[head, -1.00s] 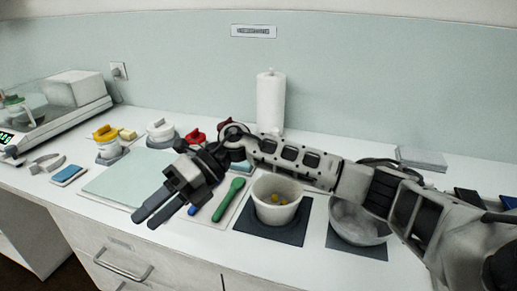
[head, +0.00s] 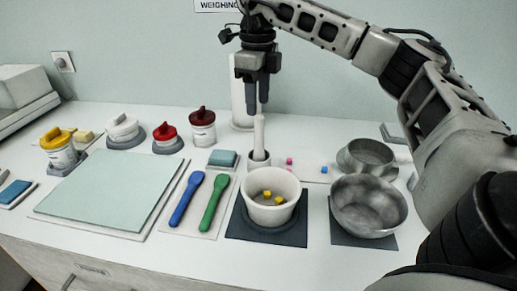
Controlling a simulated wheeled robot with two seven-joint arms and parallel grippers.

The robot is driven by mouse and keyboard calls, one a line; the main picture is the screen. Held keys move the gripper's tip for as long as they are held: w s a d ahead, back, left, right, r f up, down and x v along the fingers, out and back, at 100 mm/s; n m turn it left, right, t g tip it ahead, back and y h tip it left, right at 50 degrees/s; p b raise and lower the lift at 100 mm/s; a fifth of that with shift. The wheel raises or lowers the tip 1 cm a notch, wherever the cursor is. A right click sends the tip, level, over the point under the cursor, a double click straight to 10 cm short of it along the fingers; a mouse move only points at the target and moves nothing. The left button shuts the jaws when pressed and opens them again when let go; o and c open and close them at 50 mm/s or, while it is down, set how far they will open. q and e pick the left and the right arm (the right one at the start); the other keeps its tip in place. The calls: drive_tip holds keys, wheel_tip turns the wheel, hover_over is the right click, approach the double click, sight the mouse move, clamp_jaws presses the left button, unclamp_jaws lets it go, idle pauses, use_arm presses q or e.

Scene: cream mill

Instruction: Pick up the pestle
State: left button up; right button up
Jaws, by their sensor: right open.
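The white mortar (head: 270,215) sits on a dark mat (head: 240,232) and holds a few yellow cubes. My left gripper is not in view.
A blue spoon (head: 187,200) and a green spoon (head: 214,202) lie left of the mortar. Metal bowls (head: 368,208) stand to the right. Small pink and blue cubes (head: 324,170) lie beside the cup. Lidded jars (head: 203,130) stand at the back left. A pale green board (head: 105,190) lies flat.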

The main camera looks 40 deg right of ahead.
sight(258, 116)
wheel_tip(258, 116, down, 3)
drive_tip(key=shift+f, duration=0.1)
drive_tip(key=shift+s+f+p, duration=0.1)
drive_tip(key=shift+f+p, duration=0.45)
drive_tip(key=shift+f, duration=2.1)
clamp_jaws()
